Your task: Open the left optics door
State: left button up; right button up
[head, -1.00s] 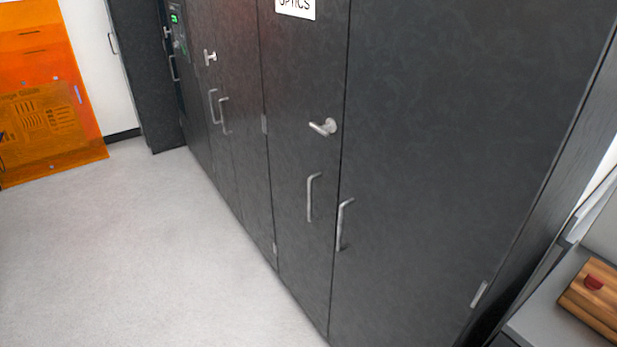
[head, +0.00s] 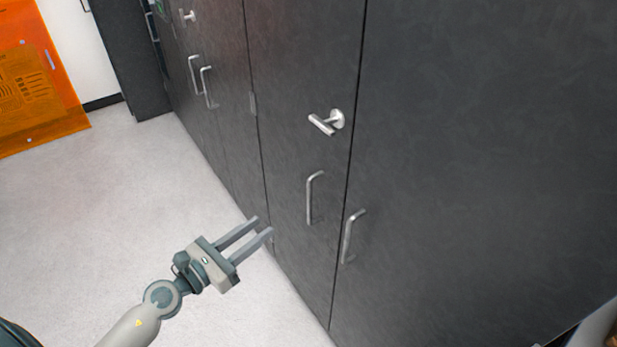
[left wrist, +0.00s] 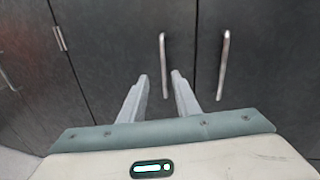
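The left optics door (head: 298,88) is a dark panel and stands shut against the door to its right. It carries a silver T-shaped latch handle (head: 328,122) and, below that, a vertical silver pull handle (head: 313,198). My left gripper (head: 265,226) is open and empty, left of and a little below the pull handle, apart from it. In the left wrist view, the two fingers (left wrist: 158,82) point toward the door, and the pull handle (left wrist: 163,65) shows beyond them, between the fingertips in the picture. My right gripper is not in view.
The right door (head: 480,150) has its own pull handle (head: 352,237), close to the left door's one. More dark cabinet doors with handles (head: 208,88) run off to the left. An orange panel (head: 35,85) stands at the far left. The pale floor (head: 150,200) is clear.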

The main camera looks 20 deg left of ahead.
pick_arm(q)
jog(key=r+m, duration=0.1)
jog(key=r, duration=0.1)
jog(key=p, duration=0.5)
send_near(308, 191)
jog(key=x, duration=0.9)
jog(key=shift+w, duration=0.1)
jog(key=shift+w+d, duration=0.3)
jog(key=shift+w, duration=0.35)
grip_shut()
